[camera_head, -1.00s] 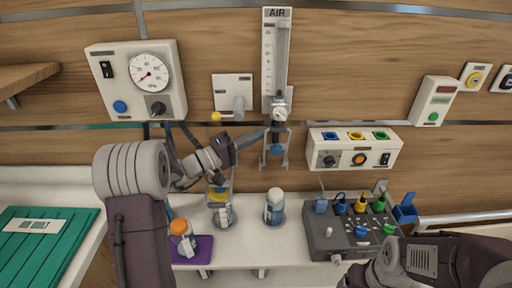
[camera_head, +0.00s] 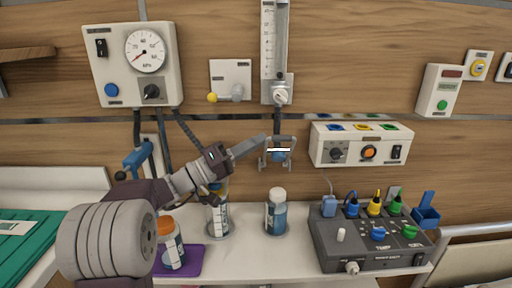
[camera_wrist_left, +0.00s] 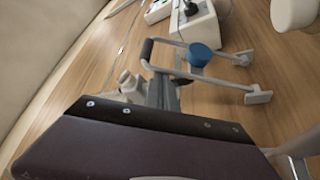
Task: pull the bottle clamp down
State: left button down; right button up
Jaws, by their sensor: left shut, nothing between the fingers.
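The bottle clamp (camera_head: 279,156) is a pale grey bracket with a blue knob, hanging below the AIR flowmeter (camera_head: 276,55). In the left wrist view its grey frame (camera_wrist_left: 225,84), blue knob and black-gripped bar (camera_wrist_left: 147,48) show beyond the wrist. A white-capped bottle (camera_head: 277,214) stands upright beneath the clamp, apart from it. My left gripper (camera_head: 264,140) is shut and empty, its tip at the clamp's upper left side; I cannot tell whether they touch. Its fingertips are not clear in the wrist view. My right gripper is not in view.
A second bottle (camera_head: 217,218) stands left, partly behind my left wrist. An orange-capped bottle (camera_head: 170,248) stands on a purple mat (camera_head: 192,261). A grey box with coloured plugs (camera_head: 368,240) stands right. A pressure gauge box (camera_head: 130,65) and socket panel (camera_head: 359,145) are on the wall.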

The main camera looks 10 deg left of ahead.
pick_arm(q)
jog(key=s+d+r, duration=0.3)
jog(key=d+r, duration=0.8)
jog(key=shift+d+p, duration=0.15)
jog(key=shift+p, duration=0.3)
